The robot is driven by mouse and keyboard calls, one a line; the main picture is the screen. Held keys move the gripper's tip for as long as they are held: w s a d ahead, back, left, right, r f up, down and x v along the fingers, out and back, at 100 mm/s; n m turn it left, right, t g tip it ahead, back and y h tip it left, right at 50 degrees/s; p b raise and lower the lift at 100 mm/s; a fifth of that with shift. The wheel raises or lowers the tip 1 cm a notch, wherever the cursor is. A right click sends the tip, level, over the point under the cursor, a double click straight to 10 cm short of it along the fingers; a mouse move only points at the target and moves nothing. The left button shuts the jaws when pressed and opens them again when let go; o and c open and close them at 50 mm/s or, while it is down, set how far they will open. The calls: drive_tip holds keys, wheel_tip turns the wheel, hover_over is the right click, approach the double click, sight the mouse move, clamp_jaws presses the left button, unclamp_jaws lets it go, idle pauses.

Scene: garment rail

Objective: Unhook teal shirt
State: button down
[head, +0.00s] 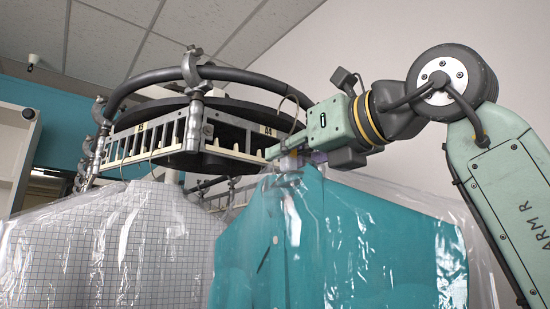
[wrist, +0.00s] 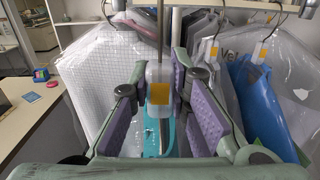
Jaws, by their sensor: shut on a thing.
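The teal shirt (head: 345,235) hangs in clear plastic film at the centre right of the head view. A teal strip of it shows low between my fingers in the wrist view (wrist: 153,138). My gripper (head: 290,160) is at the top of the shirt, level with the rail's slotted rim. In the wrist view, its purple-padded fingers (wrist: 160,98) flank the hanger neck in film with an orange tag (wrist: 160,93). The gripper is shut on the teal shirt's hanger neck. A thin hook wire (head: 296,101) rises near the rail; its exact seating is unclear.
The round garment rail (head: 215,73) carries a slotted rim and clamps. A white checked shirt (head: 90,240) in film hangs to the left. In the wrist view, several bagged garments, one blue (wrist: 262,100), hang to the right, and a table (wrist: 30,110) stands at the left.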

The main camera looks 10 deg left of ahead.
drive_tip(key=shift+p+v, duration=0.3)
drive_tip(key=shift+v, duration=3.3)
